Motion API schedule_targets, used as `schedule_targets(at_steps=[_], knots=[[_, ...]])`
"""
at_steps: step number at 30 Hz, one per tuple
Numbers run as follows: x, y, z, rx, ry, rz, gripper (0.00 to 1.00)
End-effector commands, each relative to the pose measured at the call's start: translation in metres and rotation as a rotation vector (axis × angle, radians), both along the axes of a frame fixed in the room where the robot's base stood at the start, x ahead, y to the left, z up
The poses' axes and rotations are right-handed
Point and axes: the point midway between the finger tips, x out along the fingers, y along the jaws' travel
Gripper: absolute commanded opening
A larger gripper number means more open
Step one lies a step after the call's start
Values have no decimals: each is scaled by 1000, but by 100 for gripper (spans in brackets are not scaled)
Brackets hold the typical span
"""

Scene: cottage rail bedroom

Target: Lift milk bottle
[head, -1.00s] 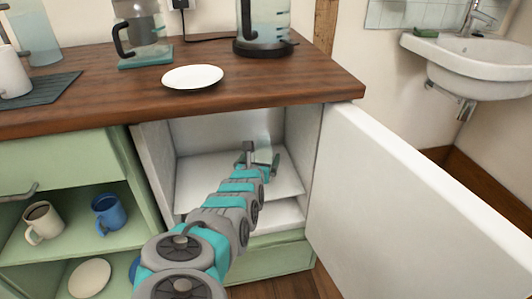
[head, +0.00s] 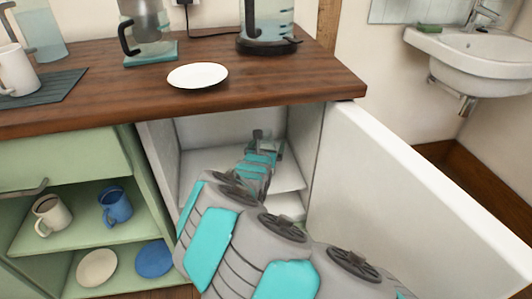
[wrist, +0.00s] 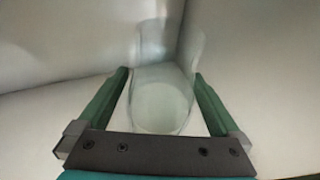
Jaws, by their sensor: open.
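The milk bottle (wrist: 163,100) is clear glass with a pale, whitish base part. In the wrist view it stands in the corner of the white compartment, between the two green fingers of my gripper (wrist: 162,76). The fingers are open, one on each side of it; whether either touches the glass I cannot tell. In the head view my gripper (head: 262,138) is inside the open white cabinet, over its upper shelf (head: 292,174). There my arm hides most or all of the bottle.
The open white door (head: 410,200) stands to the right of my arm. The wooden counter (head: 300,82) overhangs the compartment and holds a white plate (head: 198,75), a kettle (head: 265,30) and a glass jug (head: 148,35). Green shelves at left hold a blue mug (head: 116,205) and other crockery.

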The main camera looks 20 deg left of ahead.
Motion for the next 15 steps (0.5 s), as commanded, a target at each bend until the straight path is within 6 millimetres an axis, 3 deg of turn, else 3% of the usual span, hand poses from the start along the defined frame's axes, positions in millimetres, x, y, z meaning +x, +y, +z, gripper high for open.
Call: schedule_targets(at_steps=[5, 15], knots=[[0, 0, 0, -1, 0, 0, 100], [0, 0, 0, -1, 0, 0, 62]])
